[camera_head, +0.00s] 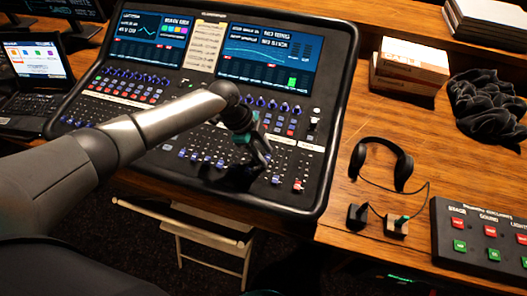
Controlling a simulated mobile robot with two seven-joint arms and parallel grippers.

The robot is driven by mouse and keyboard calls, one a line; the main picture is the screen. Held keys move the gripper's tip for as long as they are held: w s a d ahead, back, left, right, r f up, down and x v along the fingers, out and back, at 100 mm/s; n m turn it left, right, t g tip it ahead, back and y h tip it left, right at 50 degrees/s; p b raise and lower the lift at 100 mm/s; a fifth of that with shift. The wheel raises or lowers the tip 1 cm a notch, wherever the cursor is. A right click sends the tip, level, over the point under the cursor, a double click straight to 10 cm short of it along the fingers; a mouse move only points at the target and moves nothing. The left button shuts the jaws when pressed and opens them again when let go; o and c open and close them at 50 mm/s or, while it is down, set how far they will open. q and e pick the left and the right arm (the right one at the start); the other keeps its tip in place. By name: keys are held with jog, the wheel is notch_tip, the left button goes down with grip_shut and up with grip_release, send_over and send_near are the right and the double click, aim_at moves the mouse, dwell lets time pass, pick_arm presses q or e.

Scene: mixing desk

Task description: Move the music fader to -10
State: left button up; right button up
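The mixing desk (335,95) is a large black console with two lit screens, rows of knobs and buttons, and a bank of faders along its near edge. Several blue fader caps show, one of them (276,180) right of my gripper. A red fader cap (298,186) stands at the right end of the bank. The labels are too small to read, so I cannot tell which is the music fader. My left gripper (265,158) points down over the right part of the fader bank. Its fingers are dark and small; their opening and any contact are unclear. My arm hides part of the desk's left side.
Headphones (383,160) lie on the wooden table (343,215) right of the desk. A button box (480,240) sits at the lower right. Cardboard boxes (412,62) and a dark cloth (487,103) lie farther back. A laptop (33,63) stands at the left.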

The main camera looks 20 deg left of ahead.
pick_arm(q)
jog(key=shift+o, duration=1)
jog(key=shift+r, duration=0.1)
jog(key=v, duration=1.5)
jog(key=shift+p, duration=0.3)
jog(key=shift+a, duration=0.1)
